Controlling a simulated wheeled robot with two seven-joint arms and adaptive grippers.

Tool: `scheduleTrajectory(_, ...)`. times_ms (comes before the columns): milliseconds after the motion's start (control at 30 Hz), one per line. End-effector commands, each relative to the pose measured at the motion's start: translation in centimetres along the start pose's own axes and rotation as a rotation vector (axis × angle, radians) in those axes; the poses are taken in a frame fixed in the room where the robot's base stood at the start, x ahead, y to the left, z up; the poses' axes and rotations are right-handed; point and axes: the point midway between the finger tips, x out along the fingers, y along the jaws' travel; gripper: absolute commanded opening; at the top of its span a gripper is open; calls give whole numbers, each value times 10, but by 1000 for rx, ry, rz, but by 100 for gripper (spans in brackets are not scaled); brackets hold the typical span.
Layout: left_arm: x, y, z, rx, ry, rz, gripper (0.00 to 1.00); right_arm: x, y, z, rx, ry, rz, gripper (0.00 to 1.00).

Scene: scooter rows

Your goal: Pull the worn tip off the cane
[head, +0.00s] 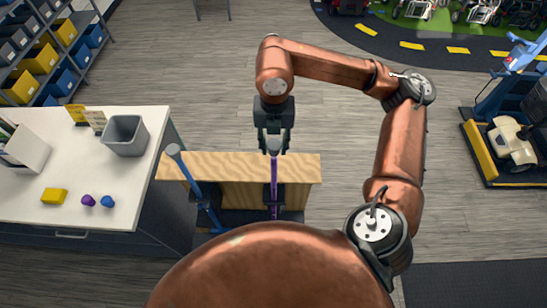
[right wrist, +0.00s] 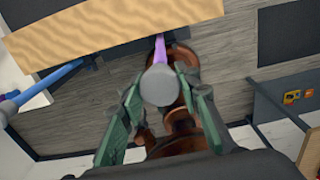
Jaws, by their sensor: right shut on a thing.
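A purple cane (head: 274,185) stands in a wooden rack, with a grey rounded tip (head: 274,146) at its upper end. My right gripper (head: 274,141) comes down from behind the rack and is shut on this tip. In the right wrist view the grey tip (right wrist: 160,86) sits between the two green-padded fingers, with the purple shaft (right wrist: 160,50) running away from it. The tip is still on the shaft's end, as far as I can see. A blue cane (head: 202,195) with a similar grey tip (head: 173,150) leans at the rack's left. My left gripper is not in view.
The rack's wooden board (head: 230,165) lies close to the gripper. A white-topped counter (head: 40,207) at left holds a grey bin (head: 125,135), a yellow block (head: 54,196) and two small knobs. Grey floor is open behind and right of the rack.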

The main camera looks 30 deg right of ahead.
Motion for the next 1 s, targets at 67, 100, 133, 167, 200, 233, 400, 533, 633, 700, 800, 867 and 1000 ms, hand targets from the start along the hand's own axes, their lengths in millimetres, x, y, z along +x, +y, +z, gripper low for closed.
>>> scheduleTrajectory(67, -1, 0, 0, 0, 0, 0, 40, -2, 0, 0, 0, 0, 0, 0)
scheduleTrajectory(100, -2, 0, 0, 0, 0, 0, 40, -3, 0, 0, 0, 0, 0, 0)
scheduleTrajectory(133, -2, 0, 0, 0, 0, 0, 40, -4, 0, 0, 0, 0, 0, 0)
scheduleTrajectory(167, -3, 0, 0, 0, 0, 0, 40, -6, 0, 0, 0, 0, 0, 0)
scheduleTrajectory(200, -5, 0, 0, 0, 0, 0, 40, -8, 0, 0, 0, -1, 0, 0)
scheduleTrajectory(233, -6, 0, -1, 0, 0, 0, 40, -10, 0, 0, 0, -1, 0, 0)
scheduleTrajectory(400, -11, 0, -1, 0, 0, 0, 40, -20, 0, 0, 0, -1, 0, 0)
scheduleTrajectory(533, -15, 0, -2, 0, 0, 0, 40, -27, 0, 0, 0, -1, 1, 0)
scheduleTrajectory(633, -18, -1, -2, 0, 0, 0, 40, -33, 0, 0, 0, -1, 1, 0)
scheduleTrajectory(700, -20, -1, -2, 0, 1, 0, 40, -37, 0, 0, 0, -1, 1, 0)
scheduleTrajectory(800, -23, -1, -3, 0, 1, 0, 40, -43, 0, 0, 0, -1, 1, 0)
scheduleTrajectory(867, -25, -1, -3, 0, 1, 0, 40, -46, 0, 0, 0, 0, 1, 0)
scheduleTrajectory(1000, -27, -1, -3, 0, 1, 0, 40, -50, 0, 0, 0, 0, 0, 0)
